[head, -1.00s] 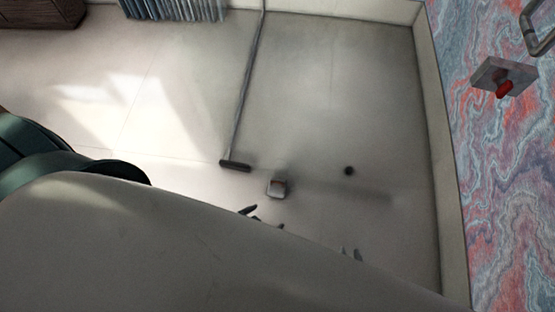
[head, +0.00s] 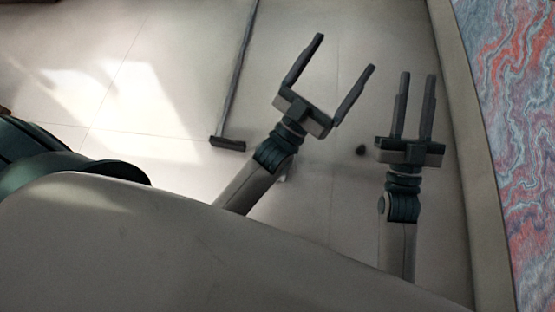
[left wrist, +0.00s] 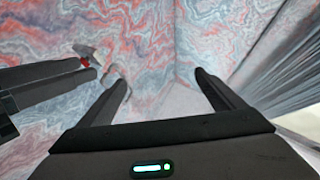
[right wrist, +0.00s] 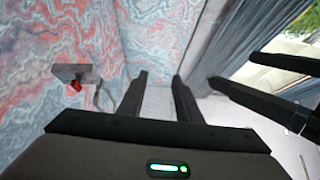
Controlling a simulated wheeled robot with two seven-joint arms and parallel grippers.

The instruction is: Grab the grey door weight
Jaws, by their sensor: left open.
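A small pale-grey block (head: 283,178), which may be the door weight, is on the floor. Only a sliver of it shows beside my left forearm in the head view, so I cannot be sure. My left gripper (head: 345,52) is open and empty, raised above the floor beyond the block, fingers pointing away. My right gripper (head: 418,75) is open with a narrower gap, empty, to the right of it. The left wrist view shows the left fingers (left wrist: 162,76) with nothing between them. The right wrist view shows the right fingers (right wrist: 159,75) also empty.
A small dark round thing (head: 360,150) is on the floor between my arms. A long grey pole (head: 240,70) with a dark foot lies left. A marbled wall (head: 510,120) stands right. The right wrist view shows a wall plate with a red knob (right wrist: 75,87).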

